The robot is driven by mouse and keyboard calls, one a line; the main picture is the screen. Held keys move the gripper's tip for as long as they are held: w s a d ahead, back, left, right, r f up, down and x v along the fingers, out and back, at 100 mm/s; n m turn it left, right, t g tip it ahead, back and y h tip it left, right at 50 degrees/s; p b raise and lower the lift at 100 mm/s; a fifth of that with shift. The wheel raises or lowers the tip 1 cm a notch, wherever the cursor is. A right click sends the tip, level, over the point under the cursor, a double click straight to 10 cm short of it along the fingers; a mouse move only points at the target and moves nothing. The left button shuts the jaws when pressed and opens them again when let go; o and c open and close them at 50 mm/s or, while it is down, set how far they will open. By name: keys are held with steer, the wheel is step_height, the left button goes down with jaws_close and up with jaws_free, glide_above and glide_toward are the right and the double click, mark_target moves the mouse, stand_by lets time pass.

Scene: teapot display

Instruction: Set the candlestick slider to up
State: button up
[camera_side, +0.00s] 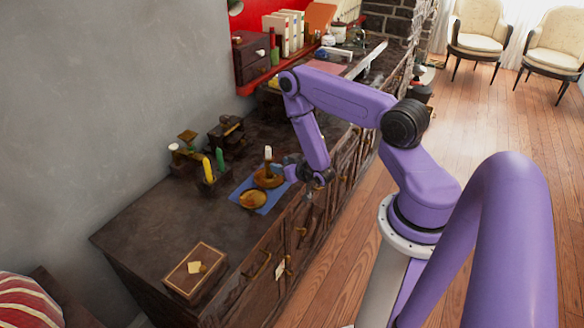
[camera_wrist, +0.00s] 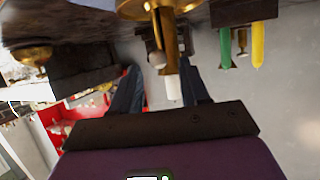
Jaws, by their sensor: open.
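The brass candlestick (camera_side: 268,178) stands upright on a blue cloth (camera_side: 247,202) on the dark cabinet top, with a white candle (camera_side: 268,151) in it. The wrist view is upside down: the brass stem (camera_wrist: 168,40) and white candle (camera_wrist: 173,88) hang between the finger lines. A small dark piece beside the stem may be the slider (camera_wrist: 155,50); its height along the stem is unclear. My gripper (camera_side: 291,172) is at the right of the candlestick. In the wrist view my gripper (camera_wrist: 160,66) is open, one finger on each side of the stem; contact cannot be told.
A brass dish (camera_side: 253,199) lies in front on the cloth. A wooden box (camera_side: 195,270) sits near the front. The cabinet top between is clear.

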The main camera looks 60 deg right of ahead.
steer(key=v, duration=1.1)
steer(key=shift+s+r, duration=0.1)
steer(key=shift+r, duration=0.05)
steer(key=shift+a, duration=0.1)
stand_by(0.3)
steer(key=w+a+n+g+y, duration=0.1)
steer(key=w+a+g+y, duration=0.1)
steer(key=w+a, duration=0.3)
steer(key=s+a+r+n+g+y, duration=0.2)
steer(key=a+r+n+g+y, duration=0.15)
steer(key=a, duration=0.55)
steer(key=s+a+r+n+g+y, duration=0.2)
steer(key=a+r, duration=0.2)
steer(key=a, duration=0.6)
steer(key=s+a+r+n+g, duration=0.3)
steer(key=s+r+n, duration=0.2)
steer(key=s+r, duration=0.3)
steer(key=s+d+r+n+g+h, duration=0.2)
steer(key=s+d+r+n, duration=0.3)
steer(key=s, duration=0.5)
step_height(320, 180, up, 2)
steer(key=shift+s+r, duration=0.15)
steer(key=shift+s, duration=0.1)
